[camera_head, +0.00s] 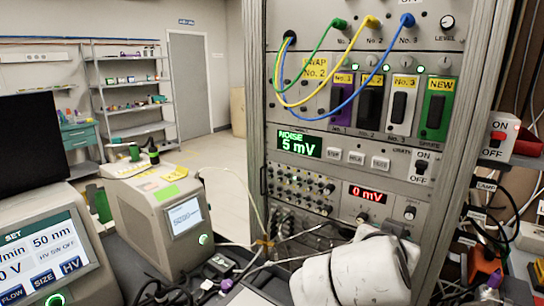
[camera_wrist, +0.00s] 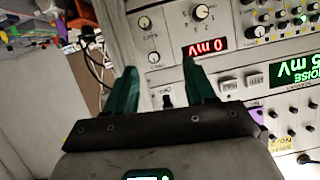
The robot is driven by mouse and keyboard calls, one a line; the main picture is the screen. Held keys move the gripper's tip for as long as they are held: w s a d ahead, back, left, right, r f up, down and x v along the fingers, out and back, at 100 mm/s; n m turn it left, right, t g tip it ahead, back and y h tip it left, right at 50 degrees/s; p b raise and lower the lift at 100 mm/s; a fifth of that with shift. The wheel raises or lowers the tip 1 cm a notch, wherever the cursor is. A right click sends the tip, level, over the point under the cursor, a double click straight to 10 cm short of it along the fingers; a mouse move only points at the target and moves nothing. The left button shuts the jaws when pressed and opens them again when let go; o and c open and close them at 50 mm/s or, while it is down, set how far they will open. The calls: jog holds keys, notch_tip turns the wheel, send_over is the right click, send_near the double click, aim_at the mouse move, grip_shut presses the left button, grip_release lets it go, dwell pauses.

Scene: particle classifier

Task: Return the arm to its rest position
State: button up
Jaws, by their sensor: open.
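My gripper (camera_wrist: 160,64) shows in the wrist view with two teal fingers spread apart and nothing between them. Behind the fingers, upside down, is the front of the instrument rack (camera_wrist: 165,62), with the red 0 mV display (camera_wrist: 206,46) just beyond the right finger. How far the fingertips are from the panel I cannot tell. In the head view my white arm (camera_head: 355,272) is at the bottom, in front of the rack's lower part. My gripper's fingers do not show there.
The metal rack (camera_head: 478,130) holds colored switch modules and looped cables. To the left stand a grey boxed instrument (camera_head: 150,222) and a screen unit (camera_head: 45,262). A switch box (camera_head: 500,138) and loose cables are at the right. Open floor (camera_head: 215,155) lies behind, left of the rack.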

jog(key=s+d+f+n+g+y, duration=0.2)
jog(key=s+f+n+y, duration=0.1)
jog(key=s+f, duration=0.8)
jog(key=s+d+f+n+g+y, duration=0.3)
jog(key=s+f, duration=0.5)
jog(key=f, duration=0.6)
jog(key=s+f+g, duration=0.1)
jog(key=s+f, duration=0.2)
jog(key=s, duration=0.3)
jog(key=s+f+n+g, duration=0.1)
jog(key=s+f+g, duration=0.1)
jog(key=s, duration=0.4)
jog(key=s+f+g+y, duration=0.1)
jog(key=s+f+g, duration=0.1)
jog(key=s+f, duration=0.2)
jog(key=shift+s+f, duration=0.3)
jog(key=shift+s, duration=0.95)
jog(key=shift+d, duration=0.1)
jog(key=shift+c, duration=0.3)
